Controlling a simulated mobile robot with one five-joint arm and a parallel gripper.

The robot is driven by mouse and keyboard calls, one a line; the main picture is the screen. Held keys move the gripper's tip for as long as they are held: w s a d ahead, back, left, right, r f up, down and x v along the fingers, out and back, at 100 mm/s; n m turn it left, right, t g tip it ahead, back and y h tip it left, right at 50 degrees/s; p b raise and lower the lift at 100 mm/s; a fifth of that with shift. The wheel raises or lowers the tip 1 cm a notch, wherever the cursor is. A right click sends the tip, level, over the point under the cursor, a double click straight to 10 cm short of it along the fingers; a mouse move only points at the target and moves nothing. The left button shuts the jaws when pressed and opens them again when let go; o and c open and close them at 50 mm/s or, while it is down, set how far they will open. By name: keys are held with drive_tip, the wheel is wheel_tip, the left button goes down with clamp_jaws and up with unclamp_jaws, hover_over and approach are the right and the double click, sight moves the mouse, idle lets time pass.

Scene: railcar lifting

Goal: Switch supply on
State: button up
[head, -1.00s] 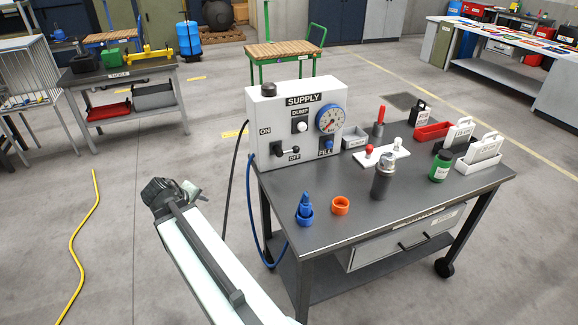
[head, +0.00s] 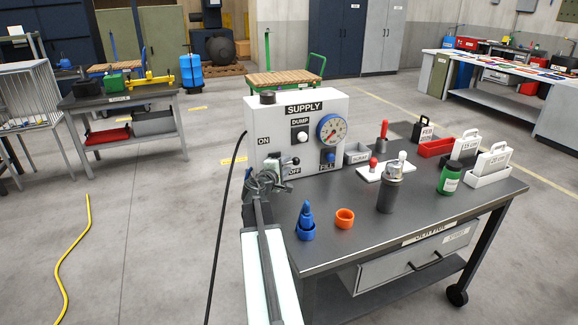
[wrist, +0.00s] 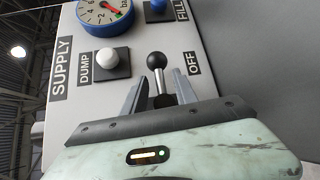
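The white SUPPLY box (head: 262,119) stands at the left back of the cart table, with its ON label left and OFF label right. Its lever has a black ball knob (head: 295,161) near OFF; the knob shows in the wrist view (wrist: 156,60) beside the OFF label. My gripper (head: 275,168) is in front of the lever and hides its base. In the wrist view my gripper's two grey fingers (wrist: 159,88) stand apart, one on each side of the lever's stem. I see gaps beside the stem; any light touch cannot be told.
The white DUMP button (wrist: 106,57), the gauge (head: 333,130) and the blue FILL knob (head: 329,157) are close by. A black hose (head: 219,235) hangs at the left.

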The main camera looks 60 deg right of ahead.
drive_tip(key=shift+w+d+f, duration=0.15)
drive_tip(key=shift+d+f, duration=0.05)
drive_tip(key=shift+d, duration=0.85)
clamp_jaws()
